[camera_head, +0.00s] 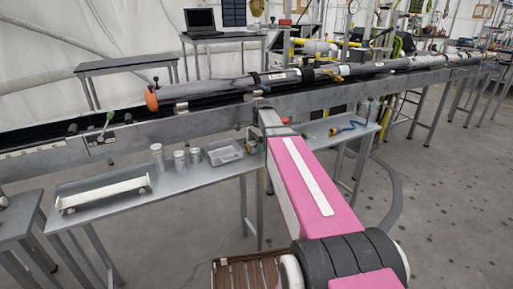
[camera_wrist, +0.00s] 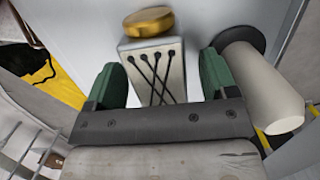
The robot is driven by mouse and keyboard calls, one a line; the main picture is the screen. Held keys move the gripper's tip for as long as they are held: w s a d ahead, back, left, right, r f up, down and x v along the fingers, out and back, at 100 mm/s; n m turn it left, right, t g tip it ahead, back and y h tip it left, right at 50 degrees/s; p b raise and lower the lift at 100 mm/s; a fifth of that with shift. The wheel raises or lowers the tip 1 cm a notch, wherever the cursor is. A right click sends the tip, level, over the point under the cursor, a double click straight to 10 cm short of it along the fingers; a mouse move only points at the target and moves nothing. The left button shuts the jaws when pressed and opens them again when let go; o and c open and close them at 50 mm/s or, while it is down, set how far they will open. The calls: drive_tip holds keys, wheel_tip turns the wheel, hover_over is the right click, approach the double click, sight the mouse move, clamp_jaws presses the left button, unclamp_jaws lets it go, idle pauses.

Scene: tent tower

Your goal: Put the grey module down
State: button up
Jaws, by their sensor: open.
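A light grey box-shaped module (camera_wrist: 141,55) stands on a pale grey surface (camera_wrist: 85,20) in the wrist view. Its face has several dark holes with thin black cords crossing down from them. My gripper (camera_wrist: 160,82) is open, with one green finger on each side of the module. A gap shows between the module and the right finger; the left finger is very close to it, and I cannot tell whether they touch. The module's lower part is hidden by my gripper's body. In the head view I cannot make out the module clearly near the far end of my pink arm.
A round gold knob (camera_wrist: 148,21) is right behind the module. The head view shows a metal bench (camera_head: 110,218) with cans (camera_head: 180,162), a tray (camera_head: 223,152) and a white bar (camera_head: 105,193), below a long rail (camera_head: 190,125).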

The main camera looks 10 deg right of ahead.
drive_tip(key=c, duration=1.4)
drive_tip(key=shift+o, duration=0.2)
drive_tip(key=shift+r, duration=0.1)
